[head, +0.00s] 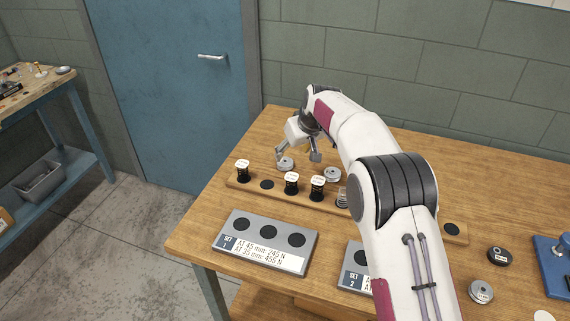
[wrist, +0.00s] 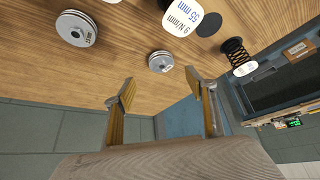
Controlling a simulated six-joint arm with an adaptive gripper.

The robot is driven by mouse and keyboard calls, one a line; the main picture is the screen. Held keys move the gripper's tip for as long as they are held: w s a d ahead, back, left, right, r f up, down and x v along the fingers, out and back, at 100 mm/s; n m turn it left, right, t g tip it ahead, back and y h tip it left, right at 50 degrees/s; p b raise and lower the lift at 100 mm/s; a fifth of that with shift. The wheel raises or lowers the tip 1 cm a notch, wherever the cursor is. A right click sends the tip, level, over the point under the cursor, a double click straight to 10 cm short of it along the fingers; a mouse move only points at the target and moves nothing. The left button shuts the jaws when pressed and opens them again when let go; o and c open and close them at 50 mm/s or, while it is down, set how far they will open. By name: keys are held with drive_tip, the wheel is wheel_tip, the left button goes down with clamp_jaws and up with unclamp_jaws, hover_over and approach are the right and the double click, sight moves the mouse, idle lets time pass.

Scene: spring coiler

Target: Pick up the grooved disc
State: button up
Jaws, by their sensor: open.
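A small silver grooved disc (head: 285,164) lies on the wooden table behind the spring rack. In the wrist view, this disc (wrist: 160,62) sits just beyond my fingertips, roughly between their lines. A second silver disc (head: 332,174) lies to its right, beside my forearm; it looks larger in the wrist view (wrist: 76,28). My gripper (head: 298,157) is open and empty, with its fingers pointing down near the first disc. In the wrist view, my gripper (wrist: 160,84) shows bare wood between its fingers. I cannot tell the exact height above the table.
A wooden rack (head: 230,184) with several capped springs stands in front of the discs. A grey SET 1 block (head: 229,229) and a partly hidden SET 2 block (head: 352,281) lie nearer. Another silver disc (head: 480,292) and a black disc (head: 500,256) lie right, near a blue device (head: 553,262).

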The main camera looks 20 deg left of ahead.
sight(286, 162)
drive_tip(key=shift+x, duration=1.25)
drive_tip(key=shift+f, duration=0.1)
drive_tip(key=shift+x, duration=2.55)
drive_tip(key=shift+s, duration=0.2)
drive_tip(key=shift+c, duration=0.5)
drive_tip(key=c, duration=1.3)
drive_tip(key=shift+c, duration=0.2)
